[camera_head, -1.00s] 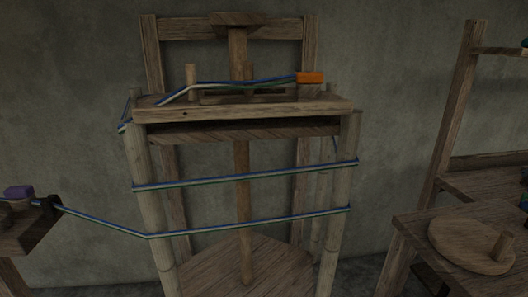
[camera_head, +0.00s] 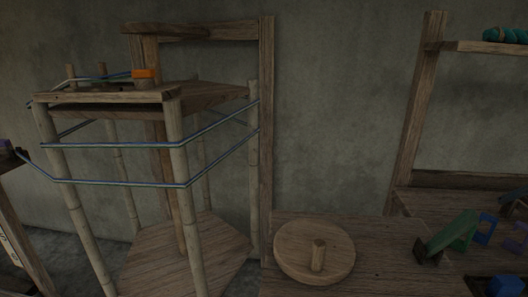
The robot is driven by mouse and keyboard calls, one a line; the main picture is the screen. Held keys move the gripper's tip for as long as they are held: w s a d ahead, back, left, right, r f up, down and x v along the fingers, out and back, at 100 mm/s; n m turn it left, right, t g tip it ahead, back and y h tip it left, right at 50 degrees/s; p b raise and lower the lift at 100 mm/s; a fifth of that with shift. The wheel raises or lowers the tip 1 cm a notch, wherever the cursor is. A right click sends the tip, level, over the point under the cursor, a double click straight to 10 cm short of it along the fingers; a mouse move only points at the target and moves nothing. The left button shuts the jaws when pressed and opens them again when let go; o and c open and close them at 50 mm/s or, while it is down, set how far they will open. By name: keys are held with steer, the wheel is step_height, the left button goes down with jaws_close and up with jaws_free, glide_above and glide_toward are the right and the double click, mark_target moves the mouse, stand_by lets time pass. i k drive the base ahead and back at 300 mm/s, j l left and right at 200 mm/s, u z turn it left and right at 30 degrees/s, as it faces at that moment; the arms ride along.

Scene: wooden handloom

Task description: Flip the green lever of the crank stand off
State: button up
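A green lever (camera_head: 453,232) stands tilted on the wooden bench at the right of the head view, its lower end by a dark mount. To its left, a round wooden disc with an upright peg (camera_head: 314,250) lies on the same bench; it looks like a crank wheel. I cannot tell for sure which parts make up the crank stand. My gripper is not in view.
A wooden frame with bamboo posts (camera_head: 180,150) and blue-white threads around it stands at the left, with an orange block (camera_head: 144,74) on top. Blue parts (camera_head: 505,286) lie near the lever. A shelf (camera_head: 480,47) with a teal coil is above. The bench (camera_head: 375,235) is bare between disc and lever.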

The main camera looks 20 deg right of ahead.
mark_target(468, 219)
steer(key=k+l, duration=0.3)
steer(key=l, duration=0.25)
steer(key=k+l+u, duration=0.15)
steer(key=k+l, duration=0.15)
steer(key=l, duration=0.25)
steer(key=k+l, duration=0.35)
steer(key=l, duration=0.15)
steer(key=u, duration=0.05)
